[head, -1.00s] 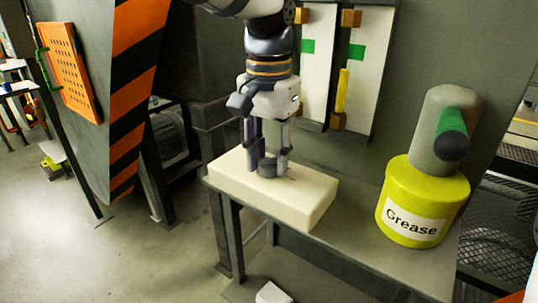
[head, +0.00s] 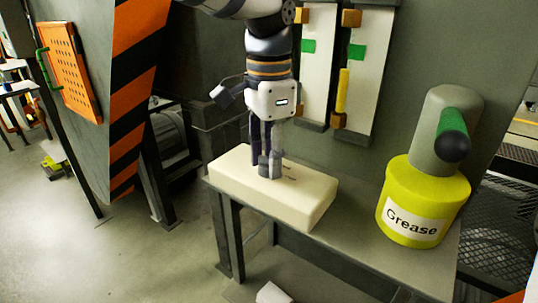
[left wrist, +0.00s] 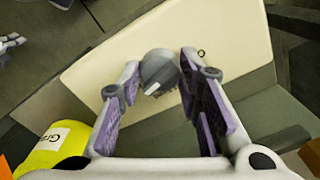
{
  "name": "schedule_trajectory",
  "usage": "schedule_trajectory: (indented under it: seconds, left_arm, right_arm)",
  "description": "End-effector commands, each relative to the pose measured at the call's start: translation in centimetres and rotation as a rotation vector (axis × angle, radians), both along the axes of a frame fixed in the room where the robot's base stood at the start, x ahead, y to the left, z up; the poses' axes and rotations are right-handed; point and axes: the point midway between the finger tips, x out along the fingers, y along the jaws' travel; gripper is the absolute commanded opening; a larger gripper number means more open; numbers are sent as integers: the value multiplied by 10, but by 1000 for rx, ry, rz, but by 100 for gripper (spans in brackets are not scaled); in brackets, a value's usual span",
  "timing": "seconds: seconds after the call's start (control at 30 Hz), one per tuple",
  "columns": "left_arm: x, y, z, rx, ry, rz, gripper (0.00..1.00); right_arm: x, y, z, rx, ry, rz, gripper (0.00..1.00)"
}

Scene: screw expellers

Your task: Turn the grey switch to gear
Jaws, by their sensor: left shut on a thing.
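The grey switch (head: 269,170) is a small round knob on top of a cream box (head: 308,208) on the metal table. My left gripper (head: 265,166) points straight down over it and is shut on it. In the left wrist view, the switch (left wrist: 160,72) sits between the two fingertips (left wrist: 159,66), with a pale mark on its top. A small dark ring-shaped mark shows on the box beside it. The gear mark cannot be made out clearly, and the fingers hide part of the knob. My right gripper is not in view.
A yellow grease container (head: 418,208) with a grey top and green handle stands right of the box on the table (head: 370,258). Two white gauge panels (head: 368,75) are on the wall behind. A black-and-orange striped panel (head: 133,90) stands at the left.

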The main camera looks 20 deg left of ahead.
Motion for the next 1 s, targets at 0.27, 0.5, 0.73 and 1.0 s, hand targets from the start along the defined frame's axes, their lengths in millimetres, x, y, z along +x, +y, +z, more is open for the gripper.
schedule_trajectory:
  seconds: [0.27,0.5,0.73,1.0]
  left_arm:
    - [0,0,-2,1,3,-15,4]
    - [0,0,-2,1,3,-14,36]
    - [0,0,-1,0,1,-13,53]
    - [1,0,18,0,-4,-12,53]
  right_arm:
    - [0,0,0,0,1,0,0]
    - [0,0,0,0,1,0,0]
    - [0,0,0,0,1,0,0]
    - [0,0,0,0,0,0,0]
